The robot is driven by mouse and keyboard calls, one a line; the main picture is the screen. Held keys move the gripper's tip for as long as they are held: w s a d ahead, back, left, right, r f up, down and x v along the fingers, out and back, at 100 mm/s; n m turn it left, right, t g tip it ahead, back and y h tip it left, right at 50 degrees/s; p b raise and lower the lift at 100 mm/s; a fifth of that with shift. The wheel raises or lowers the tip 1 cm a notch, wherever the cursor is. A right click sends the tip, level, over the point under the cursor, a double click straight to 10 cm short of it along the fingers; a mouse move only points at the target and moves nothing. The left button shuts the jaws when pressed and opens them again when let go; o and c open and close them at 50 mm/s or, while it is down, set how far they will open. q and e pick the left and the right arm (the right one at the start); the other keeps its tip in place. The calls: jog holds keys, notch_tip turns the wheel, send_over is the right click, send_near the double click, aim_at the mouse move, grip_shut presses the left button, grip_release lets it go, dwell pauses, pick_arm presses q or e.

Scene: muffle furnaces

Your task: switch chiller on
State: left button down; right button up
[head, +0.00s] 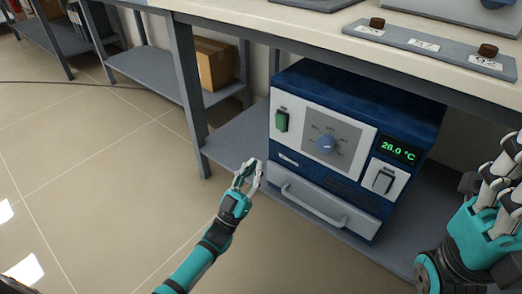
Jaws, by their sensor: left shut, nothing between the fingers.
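The blue and white unit (425,110), which I take to be the chiller, stands on the lower shelf under the bench. A lit green display (397,150) reads about 26.0 °C. My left gripper (248,168) is shut and empty, in front of the unit's lower left, apart from the switches. My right gripper (508,150) is at the right edge, partly cut off; its opening is unclear.
The bench top (300,22) overhangs the unit, with a grey panel with brown knobs (430,45) on it. A grey bench leg (188,90) stands left of the unit. A cardboard box (214,63) sits on a shelf behind. The floor at left is clear.

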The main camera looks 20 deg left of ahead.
pick_arm(q)
jog(key=shift+w+f+v, duration=0.1)
jog(key=shift+f+v, duration=0.05)
jog(key=shift+v, duration=0.75)
jog(key=shift+w+f+v, duration=0.15)
jog(key=shift+v, duration=0.7)
jog(key=shift+d, duration=0.1)
